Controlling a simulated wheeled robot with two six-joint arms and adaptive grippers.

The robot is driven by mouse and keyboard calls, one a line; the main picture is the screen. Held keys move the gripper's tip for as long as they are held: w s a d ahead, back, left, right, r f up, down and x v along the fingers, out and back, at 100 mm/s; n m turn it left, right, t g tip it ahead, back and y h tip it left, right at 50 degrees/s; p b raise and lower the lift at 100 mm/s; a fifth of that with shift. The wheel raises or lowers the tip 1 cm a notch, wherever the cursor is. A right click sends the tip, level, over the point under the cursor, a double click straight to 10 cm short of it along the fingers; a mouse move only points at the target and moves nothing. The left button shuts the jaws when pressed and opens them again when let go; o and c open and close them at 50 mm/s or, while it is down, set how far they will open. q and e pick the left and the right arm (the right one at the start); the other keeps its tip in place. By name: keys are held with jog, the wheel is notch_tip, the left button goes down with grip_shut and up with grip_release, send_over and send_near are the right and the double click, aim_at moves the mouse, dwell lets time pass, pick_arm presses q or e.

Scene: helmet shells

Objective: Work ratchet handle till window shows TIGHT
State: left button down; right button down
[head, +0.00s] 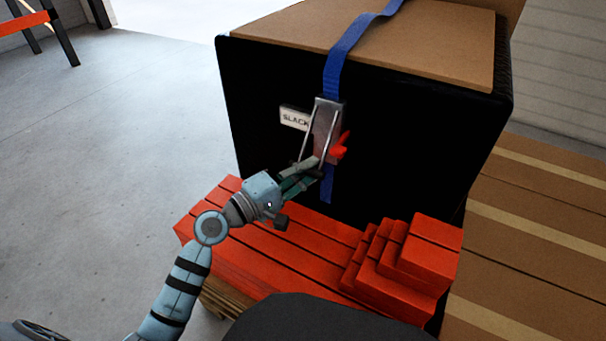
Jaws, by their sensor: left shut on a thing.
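A metal ratchet (326,122) sits on a blue strap (346,50) against the front face of a black crate (420,150). Its handle (306,138) hangs down. A red part (340,147) shows at the ratchet's right side. The window (294,118) beside it reads SLACK. My left gripper (312,170) is at the lower end of the ratchet handle and shut on it; its fingers partly hide the grip. The strap's tail (327,186) hangs below the ratchet. My right gripper is not in view.
Red slatted boards (250,245) lie in front of the crate, with stacked red blocks (425,250) at their right. Cardboard boxes (540,225) stand close on the right. The grey floor (110,150) at left is open. A red-and-black barrier (40,22) stands far left.

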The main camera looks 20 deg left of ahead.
pick_arm(q)
jog(key=shift+w+d+f, duration=0.1)
jog(key=shift+w+f, duration=0.1)
jog(key=shift+f, duration=0.1)
jog(key=c, duration=1.5)
grip_release()
jog(key=shift+c, duration=0.2)
jog(key=v, duration=1.2)
